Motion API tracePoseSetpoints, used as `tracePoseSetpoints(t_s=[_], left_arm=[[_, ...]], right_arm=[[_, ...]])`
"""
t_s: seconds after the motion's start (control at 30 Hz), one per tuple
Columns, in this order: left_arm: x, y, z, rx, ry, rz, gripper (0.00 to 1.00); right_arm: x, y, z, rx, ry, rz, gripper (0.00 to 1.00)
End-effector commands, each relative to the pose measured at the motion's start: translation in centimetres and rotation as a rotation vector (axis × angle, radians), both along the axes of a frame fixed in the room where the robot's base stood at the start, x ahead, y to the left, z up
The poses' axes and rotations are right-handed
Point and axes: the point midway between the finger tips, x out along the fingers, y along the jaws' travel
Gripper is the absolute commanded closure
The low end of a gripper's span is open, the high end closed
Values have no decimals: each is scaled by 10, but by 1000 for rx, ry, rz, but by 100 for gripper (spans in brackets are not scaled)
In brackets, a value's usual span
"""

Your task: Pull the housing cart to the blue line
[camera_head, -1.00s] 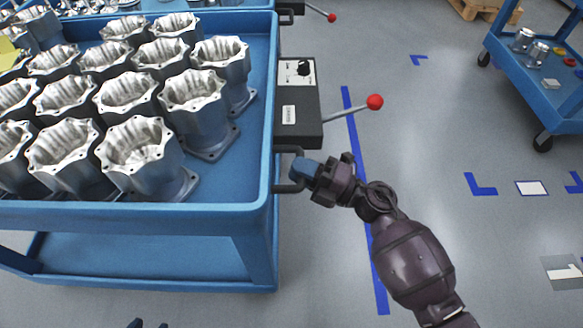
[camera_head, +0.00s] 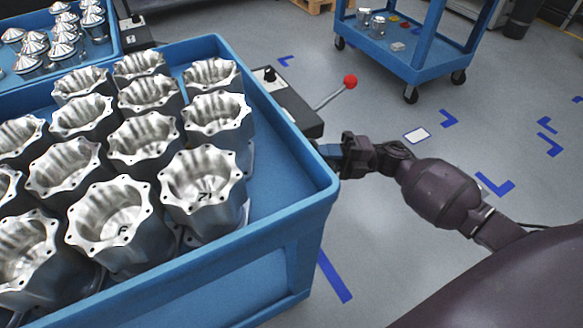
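The blue housing cart (camera_head: 291,222) fills the left and middle, carrying rows of open silver machined housings (camera_head: 203,185). My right arm comes in from the right, and its gripper (camera_head: 329,151) is at the cart's right side, just below the black control box. Its fingers appear closed on the side handle, which is mostly hidden behind the cart's rim. A piece of the blue line (camera_head: 334,277) shows on the floor close beside the cart's lower right side. The cart hides the rest of the line. My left gripper is out of view.
A red-knobbed lever (camera_head: 349,82) sticks out from the control box. Another blue cart (camera_head: 70,45) with cone-topped parts stands behind at upper left. A third blue cart (camera_head: 425,60) stands at the upper right. Grey floor with blue corner marks (camera_head: 495,184) is open at right.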

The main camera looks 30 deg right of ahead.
Motion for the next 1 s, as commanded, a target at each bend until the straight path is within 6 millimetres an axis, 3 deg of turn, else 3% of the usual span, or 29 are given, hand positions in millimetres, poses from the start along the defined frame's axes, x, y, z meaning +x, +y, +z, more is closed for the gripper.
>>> tracePoseSetpoints(t_s=[0.03,0.1,0.4,0.7,1.0], left_arm=[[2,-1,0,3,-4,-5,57],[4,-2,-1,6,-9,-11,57],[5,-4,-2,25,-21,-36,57],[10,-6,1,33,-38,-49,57],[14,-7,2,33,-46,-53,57]], right_arm=[[2,-20,-1,-4,4,-12,100],[2,-38,-1,-3,5,-11,100],[2,-97,0,1,0,-8,100],[3,-124,3,1,-5,-3,100],[3,-128,5,2,-8,-6,100]])
